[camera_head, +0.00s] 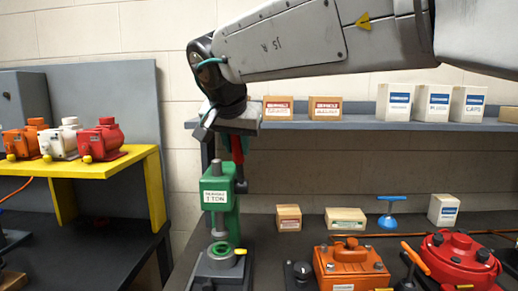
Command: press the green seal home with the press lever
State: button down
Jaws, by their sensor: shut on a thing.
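The green press (217,192) with a "1 TON" label stands upright on the bench, below my gripper. Its red lever (237,150) rises steeply behind the press column to my gripper (234,131). My gripper is shut on the upper end of the lever; the fingers are small and partly hidden here. Under the ram, the green seal (221,248) shows as a green ring in a grey round holder on the press base (222,272). I cannot tell how deep the seal sits.
An orange motor housing (350,262) and a red one (460,258) sit right of the press. A shelf (350,125) with boxes spans the back. A yellow stand (90,164) with several motors is at left.

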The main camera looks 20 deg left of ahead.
jog(key=shift+a+r, duration=0.15)
jog(key=shift+r, duration=0.05)
dwell(0.3)
jog(key=c, duration=1.2)
grip_release()
jog(key=shift+a, duration=0.1)
jog(key=shift+w+f, duration=0.1)
jog(key=v, duration=0.8)
jog(key=shift+w, duration=0.1)
